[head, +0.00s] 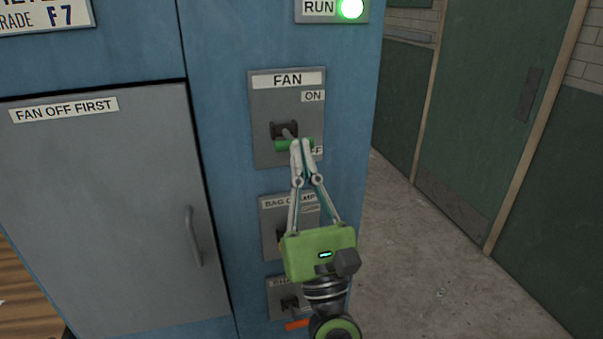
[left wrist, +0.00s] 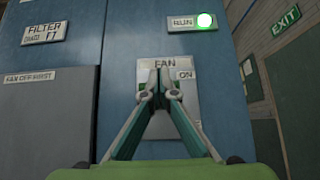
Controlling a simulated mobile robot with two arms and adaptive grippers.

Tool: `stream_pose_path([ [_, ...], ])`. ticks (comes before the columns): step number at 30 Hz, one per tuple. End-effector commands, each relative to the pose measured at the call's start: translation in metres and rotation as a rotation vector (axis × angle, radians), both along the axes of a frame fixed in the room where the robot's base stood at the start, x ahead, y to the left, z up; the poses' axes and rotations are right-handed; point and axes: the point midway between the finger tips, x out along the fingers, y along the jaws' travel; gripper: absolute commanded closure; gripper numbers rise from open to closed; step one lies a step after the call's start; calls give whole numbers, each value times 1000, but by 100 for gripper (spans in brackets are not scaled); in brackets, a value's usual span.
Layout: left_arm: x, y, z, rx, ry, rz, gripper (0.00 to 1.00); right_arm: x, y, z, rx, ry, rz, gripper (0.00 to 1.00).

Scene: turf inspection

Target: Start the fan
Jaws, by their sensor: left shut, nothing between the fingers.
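The grey fan switch plate (head: 262,120) is on the blue cabinet, with a FAN label, ON at its upper right and a partly covered OFF lower down. Its lever has a green handle (head: 283,146) and sits low, near the OFF label. My left gripper (head: 300,146) is shut and empty, its fingertips at the right part of the green handle; I cannot tell whether they touch it. My right gripper is not in view.
A lit green lamp (head: 350,8) beside RUN is above the fan plate. A bag clamp plate (head: 270,222) and another switch with an orange handle (head: 298,324) are below. A grey door (head: 110,210) labelled FAN OFF FIRST is at left. Open floor (head: 430,270) lies right.

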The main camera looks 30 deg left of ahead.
Motion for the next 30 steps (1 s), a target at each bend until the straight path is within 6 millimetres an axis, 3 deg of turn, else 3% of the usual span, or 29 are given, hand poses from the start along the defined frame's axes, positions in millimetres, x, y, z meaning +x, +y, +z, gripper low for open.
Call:
stream_pose_path([
  [6,1,1,13,-1,0,1,100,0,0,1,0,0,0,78],
  [30,1,1,12,0,2,0,100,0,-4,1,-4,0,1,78],
])
